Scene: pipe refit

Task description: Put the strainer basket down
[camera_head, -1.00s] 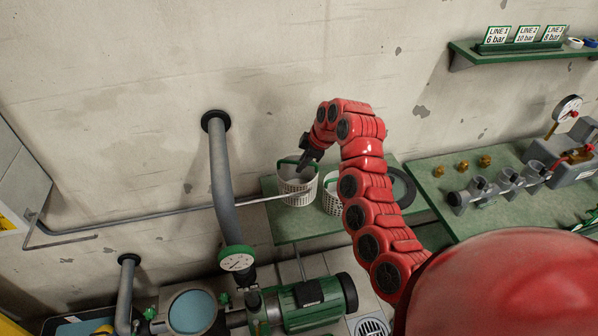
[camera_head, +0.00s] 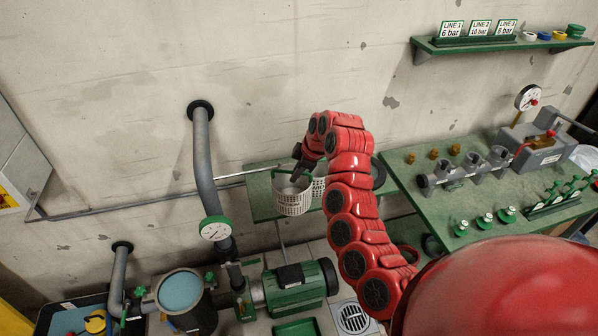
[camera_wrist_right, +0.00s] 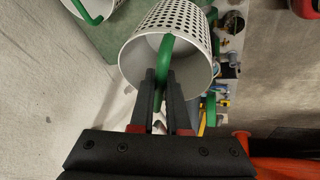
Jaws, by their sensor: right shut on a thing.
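The white perforated strainer basket (camera_head: 292,203) with a green handle hangs from my right gripper (camera_head: 299,172) in the head view. In the right wrist view, the gripper's fingers (camera_wrist_right: 158,98) are shut on the green handle (camera_wrist_right: 165,62), and the basket (camera_wrist_right: 178,45) shows beyond them. The basket overlaps the front part of the small green table (camera_head: 262,203); I cannot tell whether its base touches the top. A second white basket (camera_head: 319,184) stands on the table just behind and right, partly hidden. My left gripper is out of view.
A grey pipe with a gauge (camera_head: 214,229) rises left of the small table. A green pump (camera_head: 297,287) and an open strainer housing (camera_head: 181,291) stand below. A green workbench (camera_head: 480,215) with fittings is at the right. The table's left end looks clear.

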